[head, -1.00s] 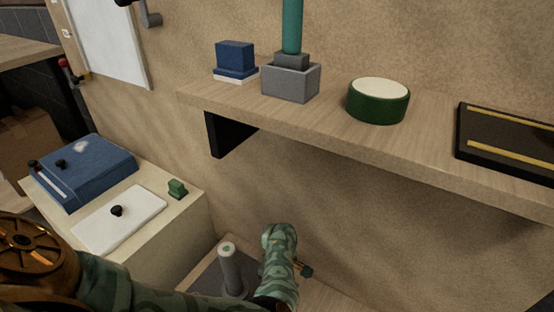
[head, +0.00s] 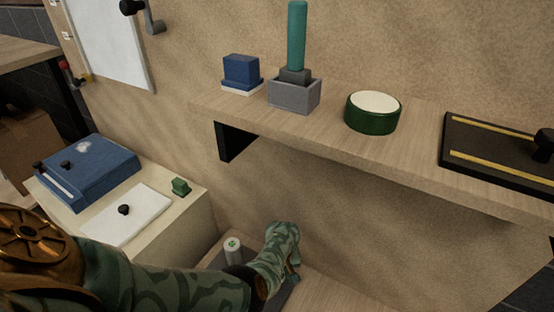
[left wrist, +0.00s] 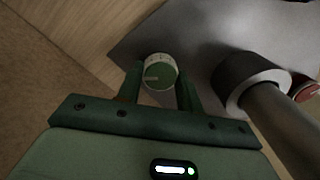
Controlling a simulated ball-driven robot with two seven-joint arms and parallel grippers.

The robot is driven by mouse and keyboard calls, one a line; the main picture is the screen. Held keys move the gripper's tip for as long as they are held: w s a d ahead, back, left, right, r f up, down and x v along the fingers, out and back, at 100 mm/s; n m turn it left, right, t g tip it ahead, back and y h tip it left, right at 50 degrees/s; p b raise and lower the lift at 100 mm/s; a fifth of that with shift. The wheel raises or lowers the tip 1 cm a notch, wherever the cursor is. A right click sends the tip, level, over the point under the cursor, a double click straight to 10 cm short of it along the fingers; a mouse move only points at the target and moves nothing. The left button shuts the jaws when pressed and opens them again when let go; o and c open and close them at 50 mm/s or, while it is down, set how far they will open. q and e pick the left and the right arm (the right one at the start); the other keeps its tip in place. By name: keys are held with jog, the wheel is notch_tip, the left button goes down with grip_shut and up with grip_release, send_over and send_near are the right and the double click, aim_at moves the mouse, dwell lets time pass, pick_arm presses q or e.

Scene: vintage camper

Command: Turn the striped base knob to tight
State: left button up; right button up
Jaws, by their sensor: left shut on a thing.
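A round green knob (left wrist: 159,74) with a pale line on its face and a pale ticked ring shows in the left wrist view, at the edge of a grey plate (left wrist: 190,35). My left gripper (left wrist: 160,84) is shut on it, one finger on each side. In the head view my left gripper (head: 284,252) reaches low beside a grey post (head: 232,251), and its fingertips and the knob are hidden. The post (left wrist: 275,118) with its dark collar also shows in the left wrist view. My right gripper is not in view.
A shelf (head: 330,135) overhangs behind the gripper. It carries a black plate with yellow stripes (head: 480,150) and a black knob (head: 543,142), a green round tin (head: 372,122) and a grey block (head: 295,95). A cream cabinet (head: 180,220) stands left.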

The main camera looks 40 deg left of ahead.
pick_arm(q)
jog(key=m+p, duration=0.1)
jog(key=m, duration=0.2)
jog(key=shift+r+m, duration=0.1)
jog(key=shift+m, duration=0.3)
jog(key=m, duration=0.2)
jog(key=shift+m, duration=0.3)
jog(key=m, duration=0.2)
jog(key=shift+m+p, duration=0.4)
jog(key=m, duration=0.2)
jog(key=shift+s+m, duration=0.1)
jog(key=shift+m, duration=0.2)
jog(key=m, duration=0.4)
jog(key=shift+t+p, duration=0.3)
jog(key=shift+m, duration=0.8)
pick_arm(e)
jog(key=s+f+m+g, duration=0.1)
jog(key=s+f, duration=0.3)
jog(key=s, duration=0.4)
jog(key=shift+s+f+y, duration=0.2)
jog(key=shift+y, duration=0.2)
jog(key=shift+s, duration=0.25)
pick_arm(q)
jog(key=o, duration=1)
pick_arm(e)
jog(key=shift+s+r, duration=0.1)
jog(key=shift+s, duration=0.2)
